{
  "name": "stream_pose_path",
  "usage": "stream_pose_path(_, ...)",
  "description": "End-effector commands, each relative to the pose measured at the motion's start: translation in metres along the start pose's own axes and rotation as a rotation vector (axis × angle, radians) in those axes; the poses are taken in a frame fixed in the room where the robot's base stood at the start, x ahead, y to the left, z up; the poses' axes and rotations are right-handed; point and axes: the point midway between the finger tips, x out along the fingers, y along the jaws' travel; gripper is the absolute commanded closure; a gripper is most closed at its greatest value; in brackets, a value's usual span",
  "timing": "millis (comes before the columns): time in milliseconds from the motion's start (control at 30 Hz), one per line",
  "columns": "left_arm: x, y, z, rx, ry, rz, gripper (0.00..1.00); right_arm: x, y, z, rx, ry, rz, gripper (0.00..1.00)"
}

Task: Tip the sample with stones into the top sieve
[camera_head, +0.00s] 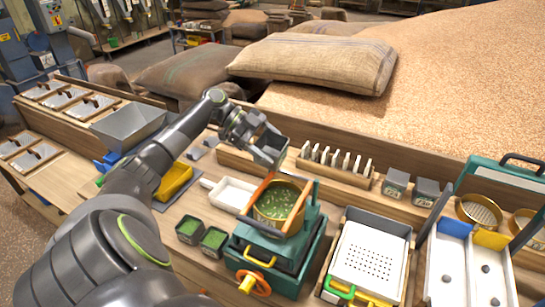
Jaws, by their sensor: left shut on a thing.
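My left gripper (252,140) comes in from the left and is shut on a small grey square tub (272,147). The tub is held tilted, above and behind the sieve shaker; its inside is too small to read. Green grains (279,200) with some paler bits lie in this sieve. My right gripper does not show.
Two tubs of green grains (201,234) stand left of the shaker, near a white tray (231,193). A perforated white tray (365,258) is at its right. Grey tubs (410,187) and a rack of white pieces (337,161) stand behind. Sacks (315,60) lie beyond.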

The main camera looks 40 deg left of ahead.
Motion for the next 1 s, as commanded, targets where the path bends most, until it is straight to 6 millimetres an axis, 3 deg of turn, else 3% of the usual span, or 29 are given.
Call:
stream_pose_path(167, -0.020, -0.015, -0.011, -0.051, 0.055, 0.018, 0.62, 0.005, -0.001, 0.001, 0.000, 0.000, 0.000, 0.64)
stream_pose_path(300, -0.012, -0.010, -0.002, -0.140, 0.148, 0.057, 0.62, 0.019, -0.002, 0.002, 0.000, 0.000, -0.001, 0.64)
stream_pose_path(800, -0.029, -0.015, -0.030, -0.145, 0.154, 0.060, 0.62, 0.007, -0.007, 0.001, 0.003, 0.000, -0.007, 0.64)
stream_pose_path(1000, -0.029, -0.015, -0.030, -0.146, 0.154, 0.061, 0.62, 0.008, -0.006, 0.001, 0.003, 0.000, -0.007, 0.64)
